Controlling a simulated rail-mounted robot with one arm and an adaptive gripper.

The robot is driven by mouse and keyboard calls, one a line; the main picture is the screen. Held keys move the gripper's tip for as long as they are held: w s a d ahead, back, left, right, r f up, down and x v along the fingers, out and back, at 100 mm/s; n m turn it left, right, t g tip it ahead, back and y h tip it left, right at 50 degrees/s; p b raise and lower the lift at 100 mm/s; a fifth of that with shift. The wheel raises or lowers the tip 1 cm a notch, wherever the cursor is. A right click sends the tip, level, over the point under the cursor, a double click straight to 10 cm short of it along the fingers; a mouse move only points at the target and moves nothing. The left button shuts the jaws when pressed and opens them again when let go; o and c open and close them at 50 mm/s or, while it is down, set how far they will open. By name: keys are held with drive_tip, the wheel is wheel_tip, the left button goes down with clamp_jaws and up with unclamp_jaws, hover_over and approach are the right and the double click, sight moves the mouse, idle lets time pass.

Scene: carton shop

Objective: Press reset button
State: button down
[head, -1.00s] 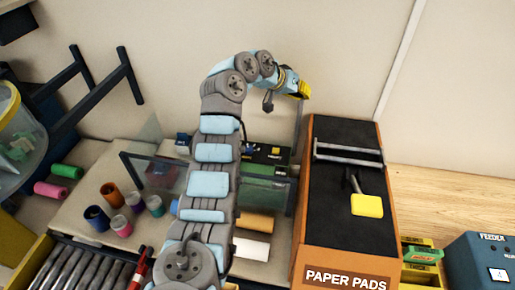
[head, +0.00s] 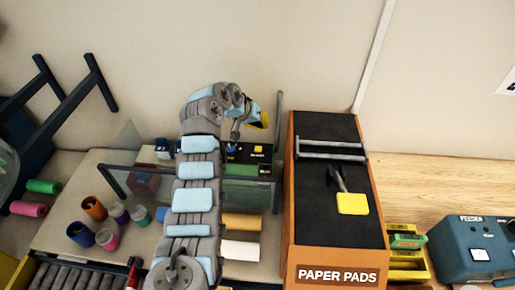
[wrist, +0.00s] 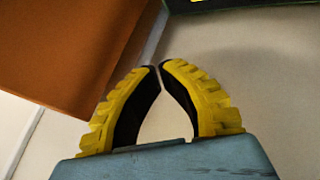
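My gripper (head: 264,120) is at the end of the raised, bent arm, in front of the back wall. In the wrist view its yellow-ribbed fingertips (wrist: 158,67) meet with nothing between them. A dark panel (head: 240,157) with a yellow button-like square (head: 258,149) stands below it in the head view, partly hidden by my arm. Its lettering is too small to read. I cannot tell which control is the reset button.
An orange PAPER PADS box (head: 307,240) with a dark top, a metal bar and a yellow-ended lever (head: 352,203) stands right of my arm. A clear guard (head: 133,185) and several coloured rolls are at left. The wooden surface (head: 430,180) has free room.

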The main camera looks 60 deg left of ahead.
sight(261, 147)
wheel_tip(261, 147, down, 8)
drive_tip(key=b, duration=0.2)
drive_tip(key=shift+b, duration=0.3)
drive_tip(key=shift+f, duration=0.35)
drive_tip(key=shift+f+b, duration=0.1)
drive_tip(key=shift+b, duration=0.25)
idle(0.8)
drive_tip(key=shift+f+b, duration=0.3)
drive_tip(key=shift+f+b, duration=0.35)
drive_tip(key=shift+f, duration=0.1)
idle(0.9)
drive_tip(key=shift+r, duration=0.85)
drive_tip(key=shift+r+p, duration=0.1)
drive_tip(key=shift+p, duration=0.2)
